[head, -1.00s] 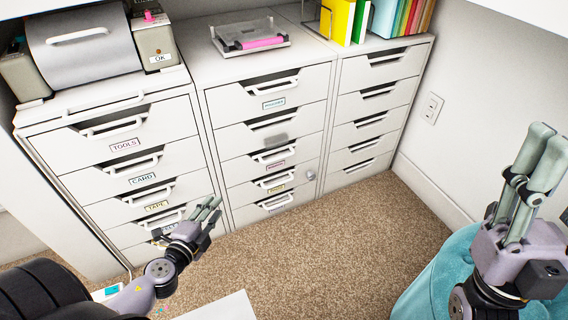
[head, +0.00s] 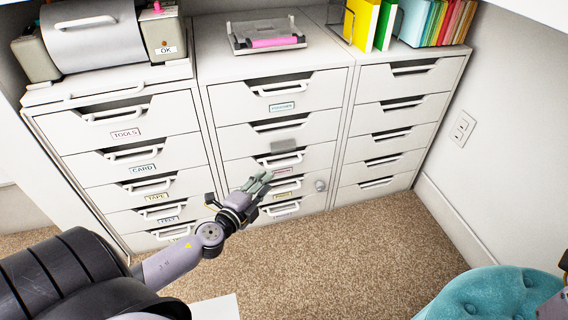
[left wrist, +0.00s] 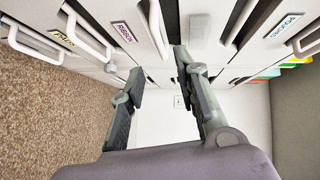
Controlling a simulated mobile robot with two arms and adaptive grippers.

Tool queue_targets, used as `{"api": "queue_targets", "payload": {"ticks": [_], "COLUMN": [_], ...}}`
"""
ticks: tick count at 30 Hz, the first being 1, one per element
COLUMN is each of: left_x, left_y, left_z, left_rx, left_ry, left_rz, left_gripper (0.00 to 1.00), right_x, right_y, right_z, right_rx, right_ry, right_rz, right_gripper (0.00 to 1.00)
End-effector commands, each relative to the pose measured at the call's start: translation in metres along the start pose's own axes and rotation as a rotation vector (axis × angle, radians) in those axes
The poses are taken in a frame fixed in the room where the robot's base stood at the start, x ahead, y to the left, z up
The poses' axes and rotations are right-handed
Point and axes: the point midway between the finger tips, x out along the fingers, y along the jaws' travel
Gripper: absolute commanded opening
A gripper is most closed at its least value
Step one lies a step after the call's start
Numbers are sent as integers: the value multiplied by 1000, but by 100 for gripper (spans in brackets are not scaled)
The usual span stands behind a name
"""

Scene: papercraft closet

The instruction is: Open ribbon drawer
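The ribbon drawer (head: 318,157) is the third one down in the middle cabinet and stands shut. Its pink label reads RIBBON in the left wrist view (left wrist: 123,32), and its white bar handle (left wrist: 157,28) shows beside it. In the head view the handle (head: 286,159) is above my left gripper. My left gripper (head: 266,178) is in front of the middle cabinet, open and empty. In the left wrist view its two fingertips (left wrist: 158,63) are apart, one to each side of the handle's near end; contact cannot be told.
A left cabinet (head: 95,150) and a right cabinet (head: 400,75) flank the middle one, their drawers shut. A round grey knob (head: 320,185) is low on the middle cabinet. A teal stool (head: 490,295) stands lower right. The carpet (head: 350,250) between is clear.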

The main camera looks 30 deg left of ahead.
Motion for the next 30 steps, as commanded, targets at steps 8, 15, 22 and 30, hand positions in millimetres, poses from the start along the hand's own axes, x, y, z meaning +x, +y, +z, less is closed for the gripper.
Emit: {"api": "queue_targets", "payload": {"ticks": [8, 15, 22, 30], "left_x": [56, 94, 110, 112], "left_y": [-1, 1, 1, 1], "left_z": [0, 0, 0, 0], "left_rx": [1, -1, 0, -1], "left_ry": [0, 0, 1, 1], "left_rz": [-3, -2, 0, 1], "left_gripper": [30, 30, 30, 30], "right_x": [0, -1, 6, 8], "right_y": [0, -1, -2, -2], "right_z": [0, 2, -2, -3], "right_rx": [-1, -3, -5, -5], "right_ry": [7, 15, 40, 42], "right_rz": [-4, -11, -18, -17], "right_gripper": [40, 40, 40, 40]}}
